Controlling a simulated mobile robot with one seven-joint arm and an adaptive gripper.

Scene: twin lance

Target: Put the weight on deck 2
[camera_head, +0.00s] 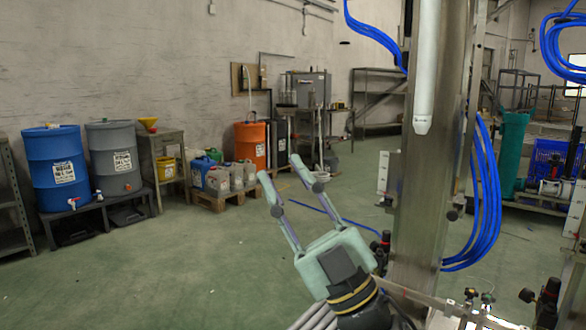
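My gripper (280,167) is raised in the middle of the view, its two pale green fingers spread apart with nothing between them. I cannot make out a weight in this view. No deck can be told for certain as deck 2. A white upright plate with small dark marks (383,173) is fixed at the left side of a tall steel column (418,222), to the right of my gripper. A similar marked plate (575,213) shows at the right edge.
A white tube (425,75) hangs in front of the column. Blue hoses (487,195) loop beside it. Blue (55,160), grey (114,158) and orange (250,143) drums stand along the back wall, with canisters on a pallet (214,198). The green floor (170,275) at left is clear.

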